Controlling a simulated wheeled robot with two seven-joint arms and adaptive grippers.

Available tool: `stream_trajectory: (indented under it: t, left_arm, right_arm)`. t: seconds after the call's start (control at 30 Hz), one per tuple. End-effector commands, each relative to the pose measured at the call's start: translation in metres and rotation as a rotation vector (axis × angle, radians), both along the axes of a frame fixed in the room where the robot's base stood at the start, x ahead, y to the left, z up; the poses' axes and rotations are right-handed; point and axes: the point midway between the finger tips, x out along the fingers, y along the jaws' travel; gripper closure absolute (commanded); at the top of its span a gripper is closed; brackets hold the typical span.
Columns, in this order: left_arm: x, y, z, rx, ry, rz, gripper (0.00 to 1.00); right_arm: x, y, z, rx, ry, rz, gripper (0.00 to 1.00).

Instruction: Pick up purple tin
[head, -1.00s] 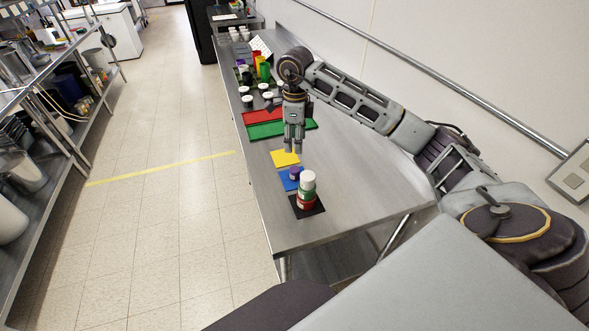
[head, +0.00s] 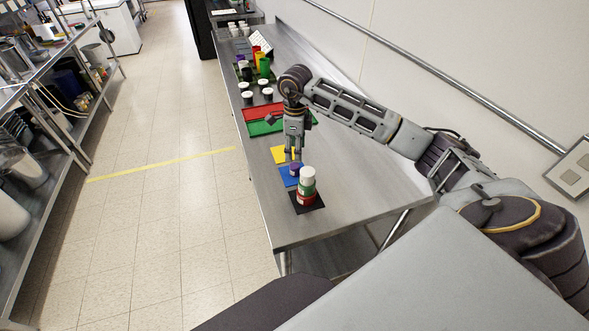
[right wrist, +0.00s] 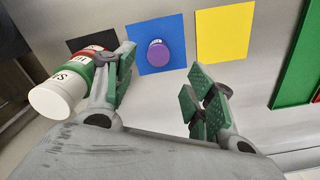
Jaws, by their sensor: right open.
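The purple tin (head: 295,168) stands on the blue mat (head: 287,180) on the steel table. In the right wrist view the purple tin (right wrist: 158,53) shows its round purple top on the blue mat (right wrist: 176,27). My right gripper (head: 294,152) is just behind and above the tin in the head view. In the right wrist view my right gripper (right wrist: 160,92) is open and empty, its green-padded fingers apart. The tin lies beyond the gap between the fingertips, not touched. My left gripper is not in view.
A stack of tins with a white top (head: 307,176) stands on a black mat (head: 319,206), close by the purple tin. A yellow mat (head: 279,154) lies behind. Red (head: 262,113) and green (head: 262,128) trays lie farther back, with white-lidded tins beyond.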

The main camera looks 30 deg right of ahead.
Motion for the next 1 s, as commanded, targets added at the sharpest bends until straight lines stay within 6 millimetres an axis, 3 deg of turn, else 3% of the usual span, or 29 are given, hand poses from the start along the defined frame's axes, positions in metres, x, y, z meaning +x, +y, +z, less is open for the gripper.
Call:
stream_trajectory:
  t: [0.3,0.77,1.0]
  left_arm:
    - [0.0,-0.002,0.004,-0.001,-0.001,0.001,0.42]
    - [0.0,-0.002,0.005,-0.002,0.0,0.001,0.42]
    - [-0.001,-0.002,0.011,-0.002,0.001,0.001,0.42]
  right_arm:
    - [0.0,0.0,-0.03,0.0,0.001,0.0,0.45]
    - [0.0,0.0,-0.034,-0.001,0.001,0.0,0.45]
    - [-0.001,0.002,-0.047,0.0,0.003,0.0,0.45]
